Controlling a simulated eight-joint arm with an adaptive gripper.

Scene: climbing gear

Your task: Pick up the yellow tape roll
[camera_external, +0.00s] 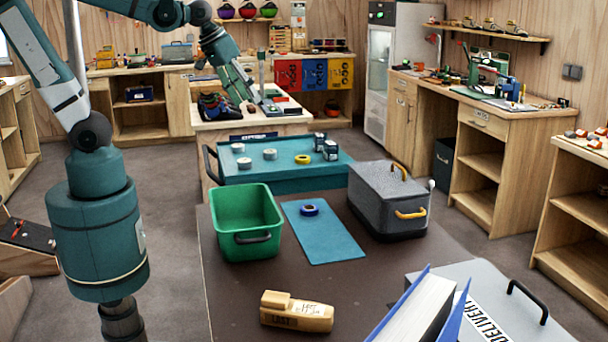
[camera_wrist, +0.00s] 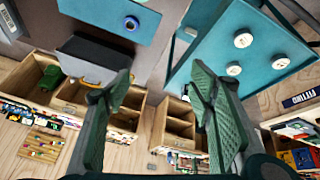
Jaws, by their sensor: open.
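The yellow tape roll (camera_external: 303,159) lies flat on the teal top of a low cart (camera_external: 290,174), to the right of several white rolls and just left of two small dark items. I cannot make out the yellow roll in the wrist view, where the cart top (camera_wrist: 222,40) shows with white rolls on it. My gripper (camera_external: 258,90) is at the end of the arm in the back middle of the external view, apart from the roll. In the wrist view my gripper (camera_wrist: 161,70) has its two green fingers wide apart with nothing between them.
White rolls (camera_external: 270,154) and dark items (camera_external: 330,150) stand near the yellow roll. In front are a green crate (camera_external: 232,214), a blue mat (camera_external: 340,246) with a blue roll (camera_external: 309,210), and a grey lidded box (camera_external: 378,197). A wooden bench (camera_external: 208,139) stands behind the cart.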

